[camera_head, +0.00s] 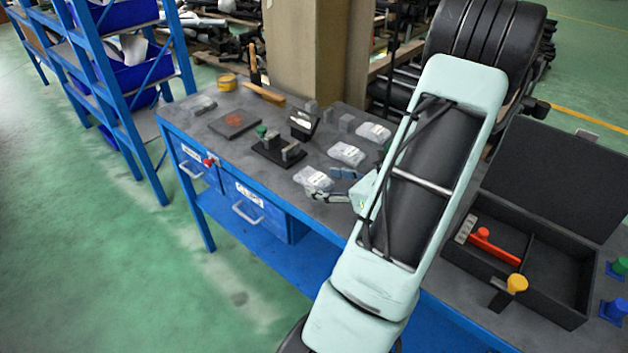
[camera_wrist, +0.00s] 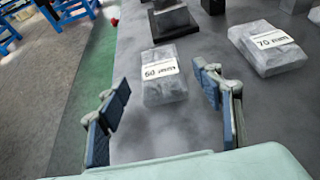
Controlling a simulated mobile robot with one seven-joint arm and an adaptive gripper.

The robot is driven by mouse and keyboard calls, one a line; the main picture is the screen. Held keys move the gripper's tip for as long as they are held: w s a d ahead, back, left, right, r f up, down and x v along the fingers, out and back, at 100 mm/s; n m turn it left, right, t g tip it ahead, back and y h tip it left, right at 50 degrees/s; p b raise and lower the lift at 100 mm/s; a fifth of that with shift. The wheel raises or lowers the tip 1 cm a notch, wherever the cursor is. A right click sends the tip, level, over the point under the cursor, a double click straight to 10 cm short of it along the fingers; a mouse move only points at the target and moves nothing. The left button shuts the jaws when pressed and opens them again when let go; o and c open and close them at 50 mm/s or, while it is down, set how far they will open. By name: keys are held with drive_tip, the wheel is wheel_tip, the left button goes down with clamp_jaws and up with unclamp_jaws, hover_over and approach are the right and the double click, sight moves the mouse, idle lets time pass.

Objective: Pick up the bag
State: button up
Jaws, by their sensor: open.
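Several clear plastic bags with white labels lie on the grey workbench top. The nearest bag (camera_head: 312,179) is by the front edge; in the wrist view this bag (camera_wrist: 164,88) lies just ahead of the fingertips, roughly centred between them. A second bag (camera_head: 346,154) lies behind it, and in the wrist view a bag marked 70 (camera_wrist: 268,50) is at the right. A third bag (camera_head: 373,132) is farther back. My gripper (camera_head: 330,183) is open and empty, low over the bench beside the nearest bag; its two fingers (camera_wrist: 164,92) are spread apart.
A dark block fixture (camera_head: 275,152) stands just beyond the bags. An open black case (camera_head: 560,262) with a red-handled tool is at the right. Blue drawers (camera_head: 262,208) hang under the bench. A blue shelf rack (camera_head: 130,110) stands left. My arm hides part of the bench.

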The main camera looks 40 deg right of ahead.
sight(322, 181)
drive_tip(key=x, duration=0.3)
drive_tip(key=shift+w+d+f, duration=0.1)
drive_tip(key=shift+w+f, duration=0.05)
drive_tip(key=shift+c, duration=0.2)
drive_tip(key=c, duration=1.4)
